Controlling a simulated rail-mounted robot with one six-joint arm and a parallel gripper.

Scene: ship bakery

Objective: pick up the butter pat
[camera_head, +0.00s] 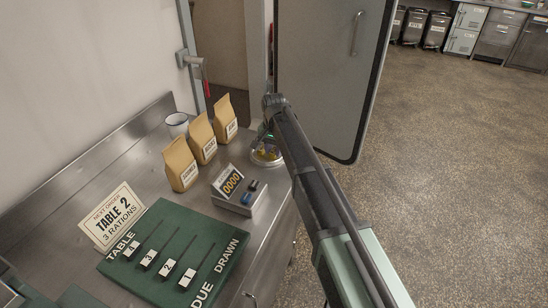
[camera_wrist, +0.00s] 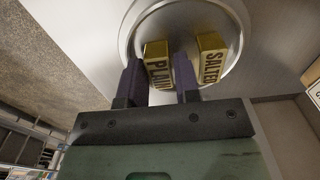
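Two gold-wrapped butter pats lie on a round, pale metallic dish (camera_wrist: 232,22). In the wrist view one pat reads PLAIN (camera_wrist: 157,62). The other, to its right, shows a partly cut-off word like SALTED (camera_wrist: 211,58). My gripper (camera_wrist: 160,74) is open, with one dark finger on each side of the PLAIN pat. The fingers are close to its sides; I cannot tell whether they touch it. The SALTED pat is outside the right finger. In the head view the dish (camera_head: 267,158) is at the counter's right edge, with my gripper (camera_head: 265,138) over it and yellow showing inside.
Several paper bags (camera_head: 201,138) and a white mug (camera_head: 177,124) stand left of the dish. A counter display reading 0000 (camera_head: 230,182) is in front. A green board with sliders (camera_head: 150,275) and a TABLE 2 sign (camera_head: 112,216) are nearer. A grey door (camera_head: 325,80) stands behind.

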